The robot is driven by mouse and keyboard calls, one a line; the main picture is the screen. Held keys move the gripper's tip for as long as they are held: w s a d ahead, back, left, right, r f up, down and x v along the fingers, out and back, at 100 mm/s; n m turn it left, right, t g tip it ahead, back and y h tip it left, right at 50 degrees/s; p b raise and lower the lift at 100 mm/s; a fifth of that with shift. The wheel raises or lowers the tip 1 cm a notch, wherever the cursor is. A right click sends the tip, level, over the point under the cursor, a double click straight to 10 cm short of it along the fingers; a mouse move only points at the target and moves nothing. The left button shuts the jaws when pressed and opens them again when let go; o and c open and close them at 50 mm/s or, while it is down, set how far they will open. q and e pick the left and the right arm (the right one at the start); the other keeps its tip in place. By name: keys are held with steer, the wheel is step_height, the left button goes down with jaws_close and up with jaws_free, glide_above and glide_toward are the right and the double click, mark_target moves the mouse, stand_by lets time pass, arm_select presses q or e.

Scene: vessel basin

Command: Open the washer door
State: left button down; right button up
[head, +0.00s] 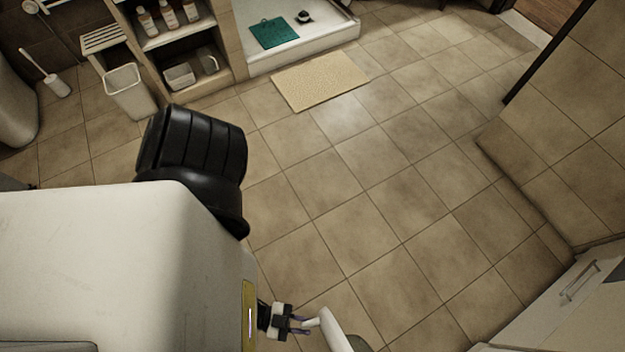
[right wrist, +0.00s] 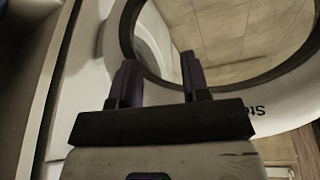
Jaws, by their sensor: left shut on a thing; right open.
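In the head view a white curved piece (head: 333,330), which looks like the door's edge, shows at the bottom. My left gripper (head: 302,324) is shut at this piece, its dark fingertips meeting its left side; the exact grip is too small to see. My right gripper (right wrist: 158,72) is open and empty in front of the door. It is not visible in the head view, where the washer body is mostly out of sight.
Tiled floor (head: 350,190) lies open across the middle. A beige mat (head: 320,80) lies before the shower tray (head: 300,55). A shelf unit and a white bin (head: 130,92) stand at the upper left. A white cabinet with a handle (head: 580,282) is at the lower right.

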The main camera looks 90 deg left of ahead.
arm_select(q)
steer(key=c, duration=1.1)
jaws_free()
steer(key=shift+d+f, duration=0.1)
steer(key=shift+d, duration=0.05)
steer(key=shift+o, duration=0.2)
steer(key=v, duration=1.3)
steer(key=shift+s, duration=0.4)
